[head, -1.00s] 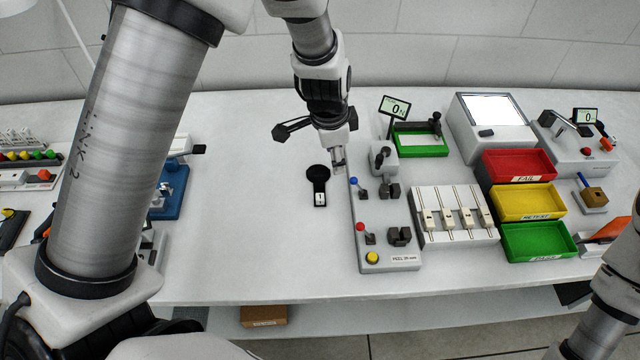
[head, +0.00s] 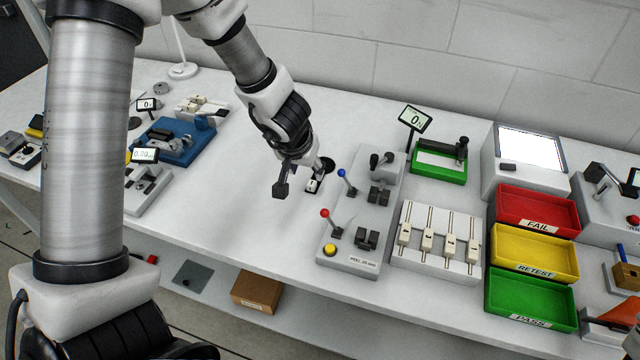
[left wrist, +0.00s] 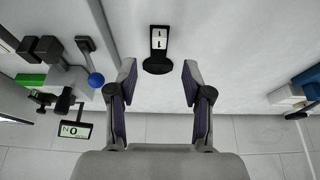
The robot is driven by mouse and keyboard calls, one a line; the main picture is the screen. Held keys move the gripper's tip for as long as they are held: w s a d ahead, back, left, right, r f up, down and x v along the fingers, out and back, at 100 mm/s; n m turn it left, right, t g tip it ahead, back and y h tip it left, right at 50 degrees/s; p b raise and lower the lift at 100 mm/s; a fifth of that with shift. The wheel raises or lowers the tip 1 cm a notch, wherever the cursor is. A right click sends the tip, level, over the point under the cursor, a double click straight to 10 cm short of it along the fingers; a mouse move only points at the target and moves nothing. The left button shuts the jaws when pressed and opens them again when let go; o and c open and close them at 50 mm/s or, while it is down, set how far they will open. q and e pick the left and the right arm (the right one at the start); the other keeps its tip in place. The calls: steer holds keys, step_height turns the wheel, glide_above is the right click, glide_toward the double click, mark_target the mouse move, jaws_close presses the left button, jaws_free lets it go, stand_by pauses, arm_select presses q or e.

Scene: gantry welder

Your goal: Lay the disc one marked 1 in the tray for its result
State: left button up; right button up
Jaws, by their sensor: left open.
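The piece marked 1 lies flat on the white table. It has a black round end and a black tab with a white label (head: 313,184); the gripper partly covers it in the head view. In the left wrist view its round end (left wrist: 157,66) shows between the fingertips, with the label (left wrist: 159,38) beyond them. My left gripper (head: 299,178) is open and empty over the piece, with a gap on both sides. The red FAIL tray (head: 537,208), yellow RETEST tray (head: 533,254) and green PASS tray (head: 529,299) stand at the right and look empty. My right gripper is out of view.
The grey peel tester (head: 350,235) with levers stands just right of the piece. A white slider fixture (head: 436,243) lies between it and the trays. A display (head: 415,119) rises behind. Blue equipment (head: 172,141) stands at the left. The table before the piece is clear.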

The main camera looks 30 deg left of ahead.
mark_target(312, 183)
arm_select(q)
steer(key=x, duration=0.1)
steer(key=b+x, duration=0.1)
steer(key=x, duration=0.1)
steer(key=shift+s+a, duration=0.15)
steer(key=shift+a, duration=0.15)
steer(key=f+b, duration=0.1)
steer(key=w+f+b, duration=0.1)
steer(key=f+b, duration=0.1)
steer(key=shift+w+d+f, duration=0.25)
steer(key=shift+d+f, duration=0.1)
steer(key=shift+d, duration=0.05)
steer(key=shift+w+a+f, duration=0.15)
steer(key=shift+w+f, duration=0.05)
steer(key=shift+f, duration=0.1)
steer(key=shift+a, duration=0.15)
steer(key=shift+r, duration=0.15)
jaws_close()
